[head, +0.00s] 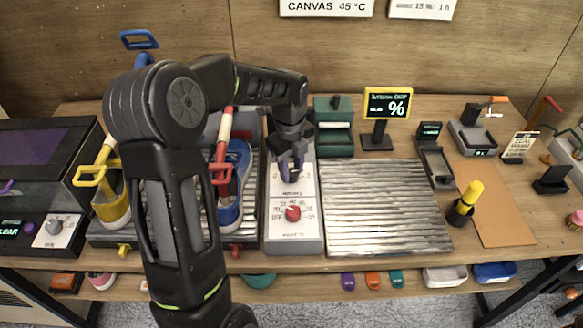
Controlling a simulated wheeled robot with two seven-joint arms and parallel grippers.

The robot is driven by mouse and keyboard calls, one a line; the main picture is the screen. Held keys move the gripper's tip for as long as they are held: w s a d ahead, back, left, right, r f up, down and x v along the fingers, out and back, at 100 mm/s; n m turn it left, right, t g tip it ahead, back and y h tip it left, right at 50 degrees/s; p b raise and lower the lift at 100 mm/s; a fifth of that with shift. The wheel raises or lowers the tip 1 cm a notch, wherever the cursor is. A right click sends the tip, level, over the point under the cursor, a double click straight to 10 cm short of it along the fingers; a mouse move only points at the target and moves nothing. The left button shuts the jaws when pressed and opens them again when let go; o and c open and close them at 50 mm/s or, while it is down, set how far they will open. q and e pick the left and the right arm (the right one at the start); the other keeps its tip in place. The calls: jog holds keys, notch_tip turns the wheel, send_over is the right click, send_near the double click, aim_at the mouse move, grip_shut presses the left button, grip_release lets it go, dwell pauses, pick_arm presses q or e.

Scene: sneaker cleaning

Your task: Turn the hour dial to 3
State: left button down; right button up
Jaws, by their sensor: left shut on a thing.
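The control panel (308,245) is a grey box with a pale face, standing in the middle of the bench. A red dial (293,213) with a ring of printed marks sits on its lower part, above a temperature label. My left gripper (291,178) points down at the upper part of the panel, just above the red dial. It is shut on what seems to be the upper dial, the hour dial. The fingers hide that dial, so its setting cannot be read. My right gripper is not in view.
A ribbed metal tray (385,210) lies right of the panel. A blue shoe (232,190) with a red-handled tool stands close on the left, partly behind my arm. A yellow-topped bottle (465,203) and a black-and-yellow sign (387,104) stand to the right.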

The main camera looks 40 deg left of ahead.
aim_at(291, 172)
pick_arm(q)
jog(key=c, duration=1)
grip_release()
notch_tip(291, 172, up, 8)
jog(key=shift+s+f+b, duration=0.1)
jog(key=shift+b, duration=0.5)
